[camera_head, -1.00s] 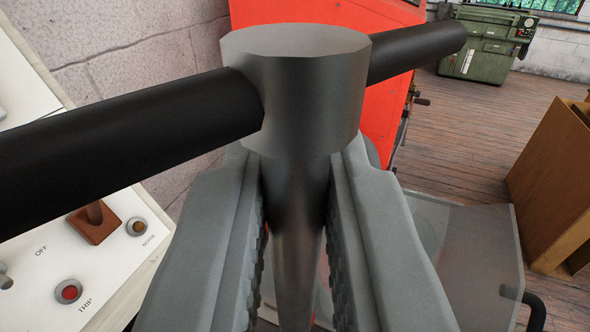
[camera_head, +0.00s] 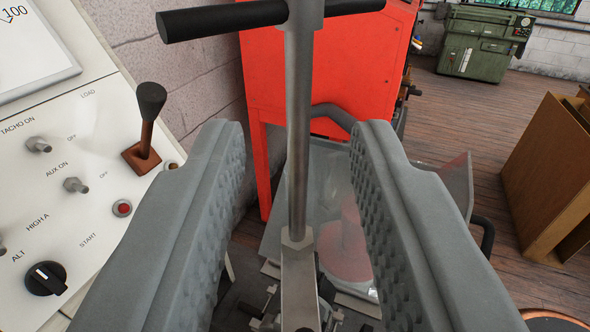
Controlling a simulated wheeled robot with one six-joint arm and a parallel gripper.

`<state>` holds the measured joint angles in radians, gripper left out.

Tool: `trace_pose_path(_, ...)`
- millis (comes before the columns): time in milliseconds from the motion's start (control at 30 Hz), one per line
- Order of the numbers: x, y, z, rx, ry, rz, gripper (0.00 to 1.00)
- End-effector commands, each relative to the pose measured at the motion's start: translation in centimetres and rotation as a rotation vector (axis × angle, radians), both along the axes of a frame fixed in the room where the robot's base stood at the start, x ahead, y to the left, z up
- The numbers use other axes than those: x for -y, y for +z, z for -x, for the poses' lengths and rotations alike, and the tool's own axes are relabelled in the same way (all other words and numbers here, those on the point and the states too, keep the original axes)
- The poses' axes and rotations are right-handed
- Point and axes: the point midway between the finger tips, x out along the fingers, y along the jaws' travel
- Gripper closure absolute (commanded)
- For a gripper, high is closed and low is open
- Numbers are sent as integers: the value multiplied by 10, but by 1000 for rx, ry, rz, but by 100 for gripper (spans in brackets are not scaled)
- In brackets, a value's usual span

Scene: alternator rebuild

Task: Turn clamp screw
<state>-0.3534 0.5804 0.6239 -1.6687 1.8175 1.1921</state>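The clamp screw (camera_head: 299,130) stands upright ahead of my gripper, a grey metal rod with a black crossbar handle (camera_head: 225,19) across its top. The bar runs left to right near the top edge, and the head of the screw is partly cut off there. The rod goes down through a hex nut (camera_head: 297,238) on a metal bracket (camera_head: 299,290). My gripper (camera_head: 297,150) is open, with one ridged grey finger on each side of the rod in the picture. Clear gaps show between both fingers and the rod, and nothing is held.
A white control panel (camera_head: 70,165) with switches and a lever (camera_head: 147,120) is at left. A red cabinet (camera_head: 330,75) stands behind. A clear guard (camera_head: 320,190) covers a reddish round part. A wooden box (camera_head: 550,180) and green machine (camera_head: 480,42) are at right.

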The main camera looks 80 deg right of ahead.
Motion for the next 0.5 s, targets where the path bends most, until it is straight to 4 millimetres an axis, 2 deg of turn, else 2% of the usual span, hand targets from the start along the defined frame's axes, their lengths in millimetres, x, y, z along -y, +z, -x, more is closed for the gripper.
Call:
trace_pose_path(33,-12,-1,0,0,3,0,69)
trace_pose_path(200,-45,-1,3,0,2,0,69)
trace_pose_path(333,-63,0,5,1,2,-1,69)
trace_pose_path(500,-76,0,6,1,0,0,69)
